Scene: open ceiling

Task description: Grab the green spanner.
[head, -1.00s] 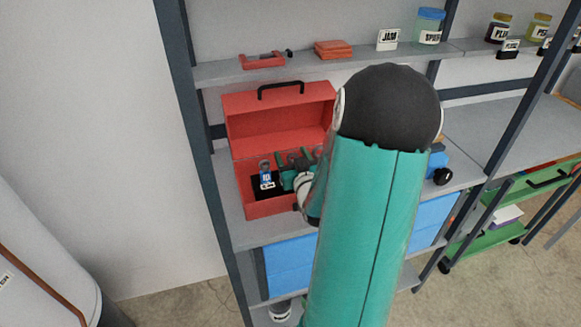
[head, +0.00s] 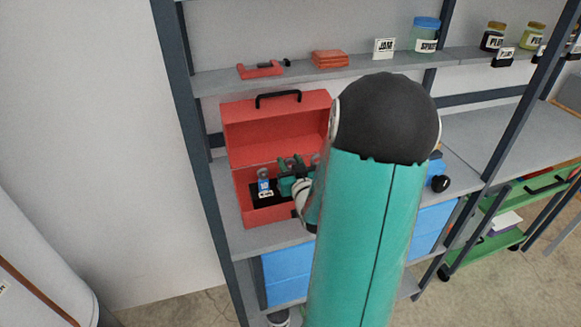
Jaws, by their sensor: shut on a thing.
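The open red toolbox (head: 268,216) stands on the shelf with its lid tilted back. My gripper (head: 286,176) is at the toolbox, just right of the blue tool. It is shut on what appears to be the green spanner (head: 289,163), whose upper end shows small beside the fingers. My arm hides the right part of the toolbox and most of the fingers, so the exact hold cannot be told.
A dark upright (head: 190,140) stands left of the toolbox. Blue bins (head: 286,272) sit below. A green cart (head: 500,228) is at right.

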